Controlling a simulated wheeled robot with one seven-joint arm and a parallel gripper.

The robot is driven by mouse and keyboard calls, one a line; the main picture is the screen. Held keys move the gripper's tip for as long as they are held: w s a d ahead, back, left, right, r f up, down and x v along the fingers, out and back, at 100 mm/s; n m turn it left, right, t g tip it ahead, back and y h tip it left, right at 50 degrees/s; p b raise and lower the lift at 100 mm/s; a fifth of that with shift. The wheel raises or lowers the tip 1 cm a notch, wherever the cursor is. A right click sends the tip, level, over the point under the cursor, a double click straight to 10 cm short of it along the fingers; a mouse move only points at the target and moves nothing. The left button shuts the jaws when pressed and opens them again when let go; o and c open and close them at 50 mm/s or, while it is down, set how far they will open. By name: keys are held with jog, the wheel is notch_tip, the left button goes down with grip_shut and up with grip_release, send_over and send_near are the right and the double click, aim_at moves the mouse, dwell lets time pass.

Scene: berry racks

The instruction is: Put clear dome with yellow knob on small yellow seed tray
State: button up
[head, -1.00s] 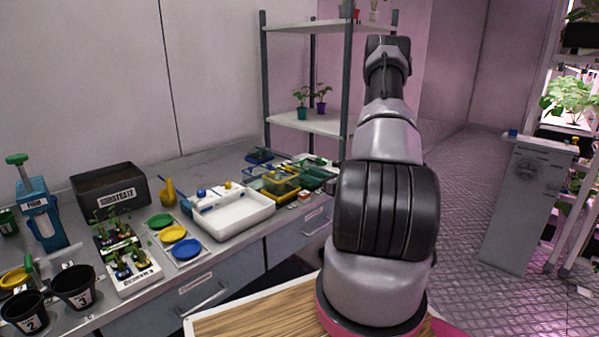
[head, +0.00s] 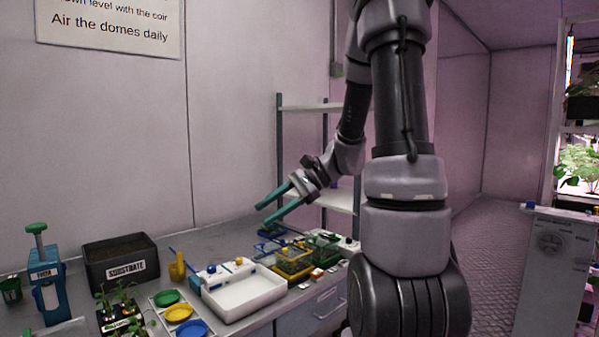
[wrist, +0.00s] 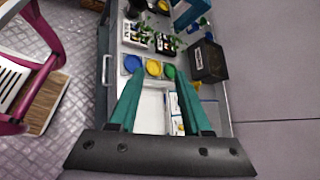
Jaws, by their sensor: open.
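My gripper (head: 265,214) is open and empty, with teal fingers, high above the bench in the head view. In the wrist view its fingers (wrist: 152,72) point down the bench, spread apart. A small yellow knob (head: 238,262) shows at the back edge of the white tray; it looks like the knob of the clear dome, whose body is hard to make out. A yellow-edged seed tray (head: 293,262) with a see-through, box-like top and green inside sits right of the white tray. My gripper touches none of these.
The white tray (head: 249,294) has a blue knob (head: 211,269) at its back left. Green (head: 324,247) and blue (head: 270,231) trays stand close to the yellow one. Colored discs (head: 179,312), a substrate box (head: 121,262) and a blue press (head: 48,283) are further left. A shelf rack (head: 301,108) stands behind.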

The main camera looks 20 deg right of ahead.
jog(key=s+d+r+n+t+h, duration=0.2)
jog(key=s+r+n+t+h, duration=0.2)
jog(key=s+r+n+h, duration=0.5)
jog(key=s+r, duration=0.2)
jog(key=s, duration=0.2)
jog(key=shift+r+t, duration=0.15)
jog(key=shift+t, duration=0.15)
dwell(0.7)
